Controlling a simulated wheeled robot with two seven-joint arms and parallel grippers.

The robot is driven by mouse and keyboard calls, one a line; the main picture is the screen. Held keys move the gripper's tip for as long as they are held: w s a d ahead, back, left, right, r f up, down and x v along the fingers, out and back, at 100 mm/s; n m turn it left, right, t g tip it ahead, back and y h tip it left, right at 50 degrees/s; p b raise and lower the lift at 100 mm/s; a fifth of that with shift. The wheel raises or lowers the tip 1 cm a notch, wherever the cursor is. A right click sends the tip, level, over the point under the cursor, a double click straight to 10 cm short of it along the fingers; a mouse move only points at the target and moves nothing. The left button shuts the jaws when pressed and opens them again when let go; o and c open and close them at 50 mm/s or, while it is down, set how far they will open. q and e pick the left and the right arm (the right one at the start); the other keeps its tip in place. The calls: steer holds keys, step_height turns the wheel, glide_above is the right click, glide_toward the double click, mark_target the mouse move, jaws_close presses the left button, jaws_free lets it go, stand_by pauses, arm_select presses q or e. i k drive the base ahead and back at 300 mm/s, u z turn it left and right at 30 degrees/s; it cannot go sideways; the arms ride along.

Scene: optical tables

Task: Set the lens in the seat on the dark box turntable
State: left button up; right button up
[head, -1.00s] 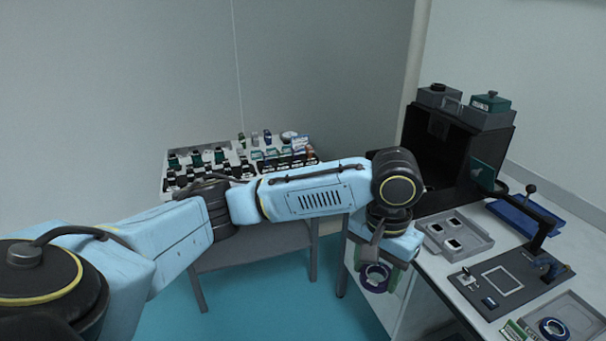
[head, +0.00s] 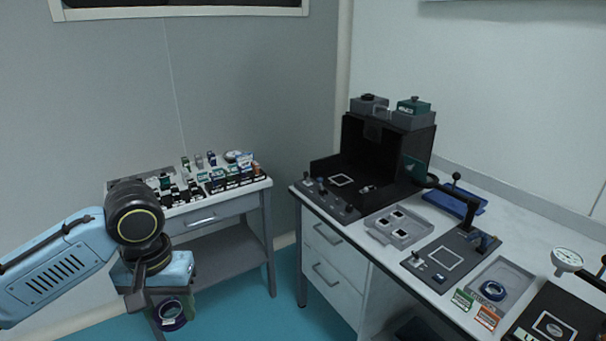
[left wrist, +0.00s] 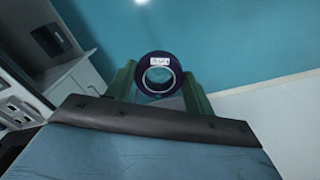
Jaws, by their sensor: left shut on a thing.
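My left gripper (head: 168,304) is shut on the lens (head: 171,315), a dark purple ring with a white label and clear glass. The lens hangs over the floor, well apart from the benches. In the left wrist view the lens (left wrist: 149,87) shows upright between green fingers, its label towards the camera. The black dark box (head: 424,144) stands open at the back of the right bench. My right gripper is not in view.
The side table (head: 262,184) at left is crowded with small mounts. On the right bench, a grey tray (head: 401,241), a dark plate with a lever stand (head: 436,271) and a tray holding a blue ring (head: 513,277) stand before the box. Floor between the tables is clear.

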mark_target(341, 180)
steer(key=u, duration=0.4)
steer(key=i, duration=1.65)
steer(key=z, duration=1.1)
steer(key=i, duration=0.9)
steer(key=z, duration=1)
